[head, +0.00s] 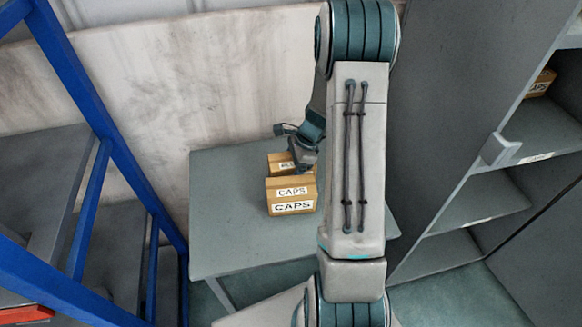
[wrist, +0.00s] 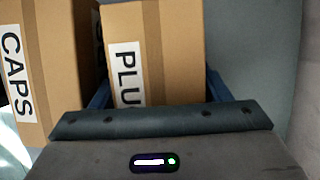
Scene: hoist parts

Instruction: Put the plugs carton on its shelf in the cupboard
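The plugs carton (head: 277,160) is a brown box on the small grey table, behind the caps carton and partly hidden by it and my gripper. In the wrist view the plugs carton (wrist: 155,45) fills the middle, its white label reading "PLU" before it is cut off. My gripper (head: 302,155) is down at this carton. Its blue fingers (wrist: 158,90) lie on either side of the carton; whether both press on it is unclear. The cupboard (head: 480,205) stands at the right with grey shelves showing, partly behind its door or side panel.
The caps carton (head: 291,196) stands directly in front of the plugs carton; it also shows at the left in the wrist view (wrist: 40,60). Another carton (head: 541,83) sits on an upper cupboard shelf. A lower shelf (head: 480,205) looks empty. A blue-framed rack (head: 95,110) stands at the left.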

